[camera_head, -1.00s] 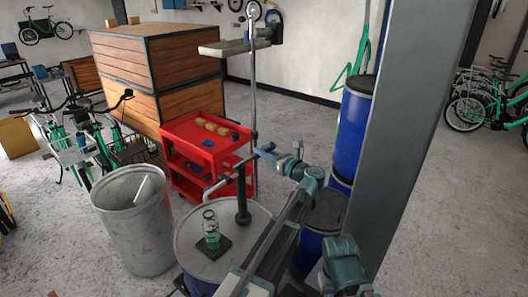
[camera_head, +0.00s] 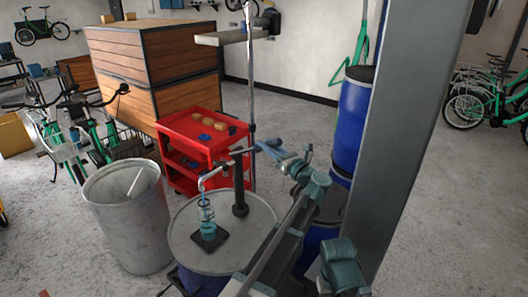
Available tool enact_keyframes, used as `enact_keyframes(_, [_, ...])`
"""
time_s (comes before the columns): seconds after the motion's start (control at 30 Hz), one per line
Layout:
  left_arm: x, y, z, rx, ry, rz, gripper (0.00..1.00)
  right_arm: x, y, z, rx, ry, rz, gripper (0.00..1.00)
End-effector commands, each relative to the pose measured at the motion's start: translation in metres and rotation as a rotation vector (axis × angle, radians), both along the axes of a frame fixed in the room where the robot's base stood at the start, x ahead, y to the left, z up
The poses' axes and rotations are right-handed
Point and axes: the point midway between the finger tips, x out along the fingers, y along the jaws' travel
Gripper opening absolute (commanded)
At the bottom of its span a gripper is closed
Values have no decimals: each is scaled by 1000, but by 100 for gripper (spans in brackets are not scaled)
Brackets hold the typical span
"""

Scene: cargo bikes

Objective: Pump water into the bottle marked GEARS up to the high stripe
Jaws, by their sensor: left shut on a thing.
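The hand pump (camera_head: 240,190) stands on the lid of a drum (camera_head: 262,218), its bent spout reaching left. A small clear bottle (camera_head: 207,222) stands upright on a dark square pad (camera_head: 208,239) under the spout. Light blue water shows at the spout's mouth and in the bottle; dark bands cross its upper part. The level against the stripes and any marking are too small to read. My left gripper (camera_head: 284,160) is shut at the pump's lever, right of the stem; its fingers partly hide the lever's end. My right gripper is not in view.
A grey bin (camera_head: 125,220) stands left of the drum. A red cart (camera_head: 185,150) with small items is behind it, near a thin upright pole (camera_head: 250,100). Blue drums (camera_head: 355,125) and a grey post (camera_head: 405,130) crowd the right side.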

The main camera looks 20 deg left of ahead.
Motion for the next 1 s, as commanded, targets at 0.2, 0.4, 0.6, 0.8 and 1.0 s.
enact_keyframes(0.2, [-5, -12, -40, 123, -51, 0, 0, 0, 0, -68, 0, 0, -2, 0])
enact_keyframes(0.4, [-9, -20, -64, 236, -96, 1, 0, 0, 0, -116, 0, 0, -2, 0])
enact_keyframes(0.6, [-11, -26, -87, 343, -140, 1, 0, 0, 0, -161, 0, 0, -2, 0])
enact_keyframes(0.8, [-12, -27, -106, 436, -180, 2, 0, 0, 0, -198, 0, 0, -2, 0])
enact_keyframes(1.0, [-12, -28, -119, 506, -210, 1, 0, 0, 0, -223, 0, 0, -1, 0])
